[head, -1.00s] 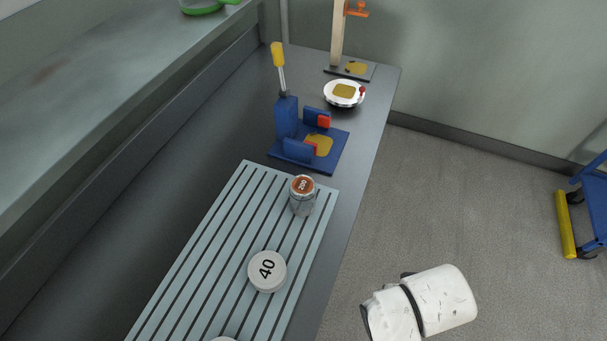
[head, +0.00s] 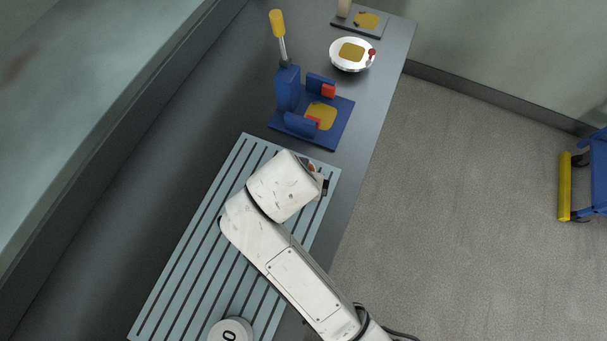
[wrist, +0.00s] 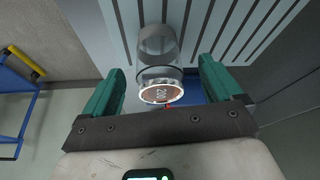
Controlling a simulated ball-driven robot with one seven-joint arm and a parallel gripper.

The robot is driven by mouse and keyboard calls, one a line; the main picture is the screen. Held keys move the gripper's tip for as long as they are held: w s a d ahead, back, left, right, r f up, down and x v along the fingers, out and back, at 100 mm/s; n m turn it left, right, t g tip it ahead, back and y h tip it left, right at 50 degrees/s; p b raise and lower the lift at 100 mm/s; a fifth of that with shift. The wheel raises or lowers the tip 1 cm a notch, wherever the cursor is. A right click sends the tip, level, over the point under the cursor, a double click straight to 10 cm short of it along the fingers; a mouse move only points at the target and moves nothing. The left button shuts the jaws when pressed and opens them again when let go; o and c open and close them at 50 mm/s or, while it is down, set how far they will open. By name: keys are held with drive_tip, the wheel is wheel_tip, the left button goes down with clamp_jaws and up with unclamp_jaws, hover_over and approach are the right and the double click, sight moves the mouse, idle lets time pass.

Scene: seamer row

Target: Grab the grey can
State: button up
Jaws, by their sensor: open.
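The grey can (wrist: 158,50) has a brown end marked 200. In the wrist view it shows between the two green fingers of my gripper (wrist: 161,72), with a gap on each side. The gripper is open, and neither finger appears to touch the can. In the head view my arm covers nearly all of the can, leaving only a sliver of its brown top (head: 312,168) at the slatted rack's far right end. The gripper is mostly hidden there behind my wrist.
The pale slatted rack (head: 170,290) lies on the dark counter. A white round piece (head: 230,331) sits on its near end. Open floor lies to the right.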

drive_tip(key=shift+p+x, duration=0.45)
drive_tip(key=shift+x, duration=2.2)
drive_tip(key=shift+w+d, duration=0.1)
drive_tip(key=shift+d, duration=0.05)
drive_tip(key=shift+c, duration=0.2)
drive_tip(key=c, duration=1)
drive_tip(key=shift+r, duration=0.15)
